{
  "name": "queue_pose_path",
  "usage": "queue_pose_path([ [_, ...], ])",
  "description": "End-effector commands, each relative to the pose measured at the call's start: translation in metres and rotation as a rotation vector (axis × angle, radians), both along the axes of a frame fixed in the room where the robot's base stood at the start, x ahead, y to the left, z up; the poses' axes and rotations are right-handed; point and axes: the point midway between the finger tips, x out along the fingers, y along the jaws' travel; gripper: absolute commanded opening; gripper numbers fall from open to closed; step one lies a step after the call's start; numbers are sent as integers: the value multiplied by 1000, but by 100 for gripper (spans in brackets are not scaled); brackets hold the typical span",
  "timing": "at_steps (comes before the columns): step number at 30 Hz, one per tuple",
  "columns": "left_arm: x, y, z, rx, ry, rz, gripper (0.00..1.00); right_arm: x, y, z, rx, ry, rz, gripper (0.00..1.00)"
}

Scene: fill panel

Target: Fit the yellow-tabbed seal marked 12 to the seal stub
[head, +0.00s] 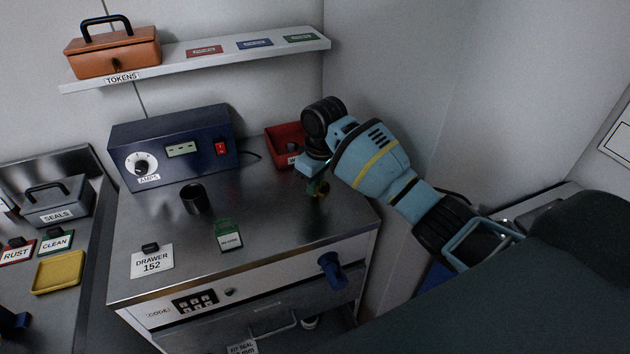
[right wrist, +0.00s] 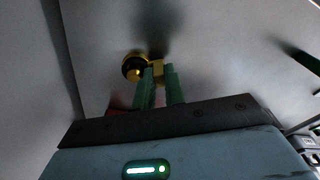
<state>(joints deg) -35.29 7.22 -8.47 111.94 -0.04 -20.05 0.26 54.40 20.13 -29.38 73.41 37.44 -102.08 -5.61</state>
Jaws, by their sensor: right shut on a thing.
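My right gripper (head: 318,188) is above the right part of the metal cabinet top, reaching in from the right. In the right wrist view its two green fingers (right wrist: 160,76) are shut on a small seal (right wrist: 133,68), a dark ring with gold-yellow parts. Its yellow tab (right wrist: 156,70) is between the fingertips, and the ring sticks out to the left. No number on it can be read. The seal shows only as a small yellowish spot in the head view. I cannot tell which thing is the seal stub. My left gripper is not in view.
On the cabinet top (head: 283,225) stand a dark blue box with a dial (head: 170,140), a black cup (head: 195,198), a green-topped tag (head: 229,236) and a red tray (head: 285,135). A blue fitting (head: 332,270) projects from the cabinet's front. The middle right top is clear.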

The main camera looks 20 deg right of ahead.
Motion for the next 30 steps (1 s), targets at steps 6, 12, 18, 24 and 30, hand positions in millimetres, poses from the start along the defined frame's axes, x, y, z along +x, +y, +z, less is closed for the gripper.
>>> queue_pose_path([
  [6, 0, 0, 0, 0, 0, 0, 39, 0, 0, -1, 0, 1, 0, 34],
  [12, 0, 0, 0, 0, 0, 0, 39, 0, -2, -1, -3, -2, -3, 37],
  [18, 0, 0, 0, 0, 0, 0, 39, 1, -3, 0, -4, -3, -6, 37],
  [24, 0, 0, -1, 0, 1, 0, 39, 1, -4, 3, -6, -6, -7, 37],
  [30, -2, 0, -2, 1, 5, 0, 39, -1, -4, 31, -6, -10, -5, 37],
])
